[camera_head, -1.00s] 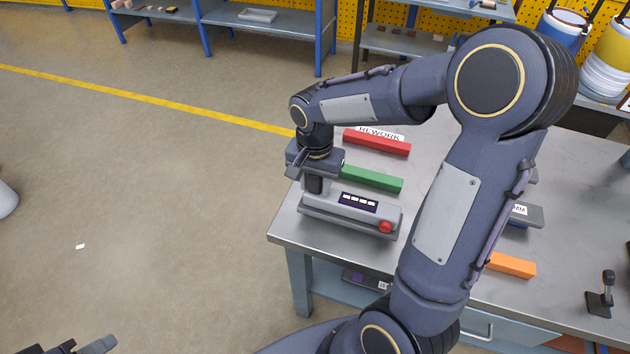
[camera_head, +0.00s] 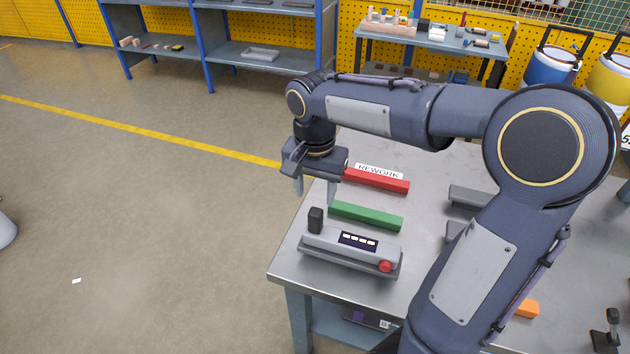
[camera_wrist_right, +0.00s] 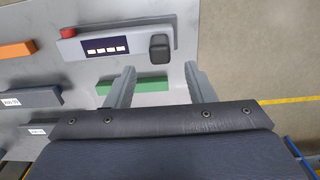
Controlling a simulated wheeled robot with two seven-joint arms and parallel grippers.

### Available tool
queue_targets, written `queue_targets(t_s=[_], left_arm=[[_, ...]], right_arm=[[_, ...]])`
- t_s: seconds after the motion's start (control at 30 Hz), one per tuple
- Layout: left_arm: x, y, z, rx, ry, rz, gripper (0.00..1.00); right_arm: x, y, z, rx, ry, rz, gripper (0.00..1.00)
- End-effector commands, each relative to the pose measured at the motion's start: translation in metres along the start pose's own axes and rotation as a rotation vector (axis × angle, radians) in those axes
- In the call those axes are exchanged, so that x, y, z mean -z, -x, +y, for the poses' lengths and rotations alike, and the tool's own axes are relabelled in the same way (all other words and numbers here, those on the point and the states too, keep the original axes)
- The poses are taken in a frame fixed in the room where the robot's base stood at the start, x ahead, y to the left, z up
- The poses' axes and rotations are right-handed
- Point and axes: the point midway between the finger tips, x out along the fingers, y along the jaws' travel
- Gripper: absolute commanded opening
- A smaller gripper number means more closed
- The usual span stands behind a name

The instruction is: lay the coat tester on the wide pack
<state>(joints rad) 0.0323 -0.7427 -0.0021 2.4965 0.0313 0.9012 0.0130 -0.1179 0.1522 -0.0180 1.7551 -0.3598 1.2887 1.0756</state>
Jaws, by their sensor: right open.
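The coat tester, as I take it, is a light grey body (camera_head: 330,239) with a dark display, a red knob (camera_head: 386,266) and an upright black grip (camera_head: 316,220) at its left end. It lies level on a flat grey slab (camera_head: 345,264); I cannot tell whether this slab is the wide pack or the tester's own base. My right gripper (camera_head: 315,196) is open and empty, above and behind the black grip, clear of it. In the right wrist view the tester (camera_wrist_right: 75,49) shows beyond the spread fingers. My left gripper is out of view.
A green bar (camera_head: 365,216) and a red bar (camera_head: 376,180) by the REWORK label lie behind the tester. Grey packs (camera_head: 468,197) and an orange bar (camera_head: 527,308) lie to the right, partly behind my arm. The table's left edge is close.

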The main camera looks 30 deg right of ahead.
Motion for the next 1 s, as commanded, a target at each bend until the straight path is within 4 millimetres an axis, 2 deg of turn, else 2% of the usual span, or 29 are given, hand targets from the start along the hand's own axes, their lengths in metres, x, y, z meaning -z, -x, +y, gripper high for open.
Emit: queue_targets(t_s=[0.17, 0.27, 0.37, 0.5, 0.7, 0.83, 1.0], left_arm=[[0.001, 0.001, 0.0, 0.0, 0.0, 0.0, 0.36], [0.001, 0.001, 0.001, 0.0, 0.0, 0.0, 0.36], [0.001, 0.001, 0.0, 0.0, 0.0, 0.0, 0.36], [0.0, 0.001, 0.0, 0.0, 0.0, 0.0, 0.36], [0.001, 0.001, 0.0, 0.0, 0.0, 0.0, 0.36], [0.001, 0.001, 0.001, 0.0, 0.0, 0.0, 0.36], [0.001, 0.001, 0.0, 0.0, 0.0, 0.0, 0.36]], right_arm=[[-0.002, 0.017, 0.002, 0.008, 0.009, 0.0, 0.49], [-0.011, 0.022, 0.016, 0.056, 0.063, -0.005, 0.49], [-0.034, 0.024, 0.04, 0.157, 0.181, 0.001, 0.49], [-0.077, 0.018, 0.074, 0.33, 0.388, 0.061, 0.49], [-0.125, -0.002, 0.098, 0.495, 0.608, 0.207, 0.49], [-0.139, -0.011, 0.102, 0.536, 0.676, 0.266, 0.49], [-0.142, -0.013, 0.102, 0.544, 0.696, 0.282, 0.49]])
